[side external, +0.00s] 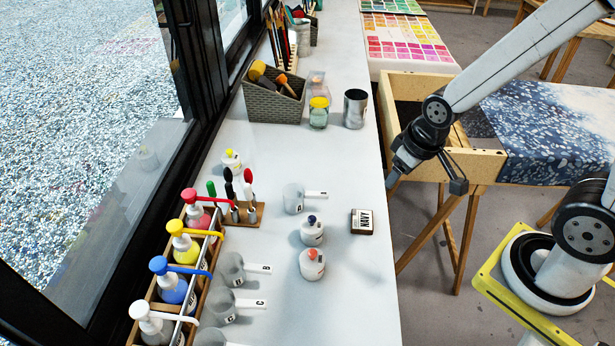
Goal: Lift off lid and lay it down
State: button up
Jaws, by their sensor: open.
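Two small white jars stand near the middle of the white counter (345,275). One has a lid with a dark blue knob (312,219) and the other a lid with an orange knob (312,254). A third jar with a yellow-knobbed lid (231,158) stands further back on the left. All three lids sit on their jars. A small block marked NAVY (362,221) lies right of the blue-knobbed jar. My gripper (393,177) is open and empty at the counter's right edge, up and right of the jars. Its fingertips are small and hard to make out.
A wooden rack of pump bottles (185,265) and a stand of droppers (245,212) are on the left. Several handled cups (293,198) stand between them and the jars. Counter around the NAVY block is clear.

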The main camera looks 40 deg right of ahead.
aim_at(315, 218)
jog(key=w+a+f+n+t+y, duration=0.1)
jog(key=w+f+n, duration=0.1)
jog(key=w+a+f+n+t+y, duration=0.1)
jog(key=w+f+n+t, duration=0.1)
jog(key=w+a+f+n+t+y, duration=0.2)
jog(key=shift+w+a+f, duration=0.1)
jog(key=shift+w+f, duration=0.1)
jog(key=shift+f, duration=0.2)
jog(key=shift+s+a+f+n+t+y, duration=0.15)
jog(key=shift+s+a+n+y, duration=0.25)
jog(key=shift+a+y, duration=0.45)
jog(key=shift+s+a+f+n+t+y, duration=0.1)
jog(key=shift+s+a+n+y, duration=0.1)
jog(key=shift+a+n+y, duration=0.45)
jog(key=shift+s+a+f+n+t+y, duration=0.15)
jog(key=shift+s+a+n+y, duration=0.15)
jog(key=shift+a+y, duration=0.7)
jog(key=shift+a+x, duration=0.2)
jog(key=shift+x, duration=3.7)
jog(key=shift+s+r, duration=0.1)
jog(key=shift+s, duration=0.05)
